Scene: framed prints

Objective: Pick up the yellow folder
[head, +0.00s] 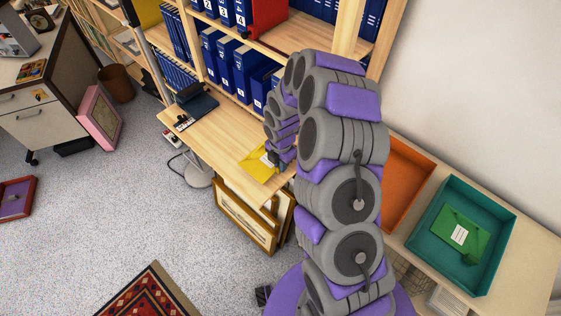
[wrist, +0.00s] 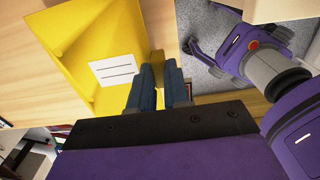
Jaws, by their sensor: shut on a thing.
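The yellow folder (head: 259,164) lies on the wooden desk surface near its front edge in the head view, partly hidden by my arm. In the wrist view the yellow folder (wrist: 85,50) fills the upper left and carries a white label with lines. My gripper (wrist: 160,75) is shut on the folder's edge, with a yellow part between its blue-grey fingertips. In the head view my gripper (head: 271,159) is at the folder's right side, mostly hidden by my purple and grey arm. I cannot tell if the folder is clear of the desk.
Blue binders (head: 247,72) fill the shelves behind the desk. Framed prints (head: 246,222) lean below its front edge. At right, an orange tray (head: 408,176) and a teal tray (head: 487,283) holding a green folder (head: 470,223) stand on a low cabinet. Carpet is open at left.

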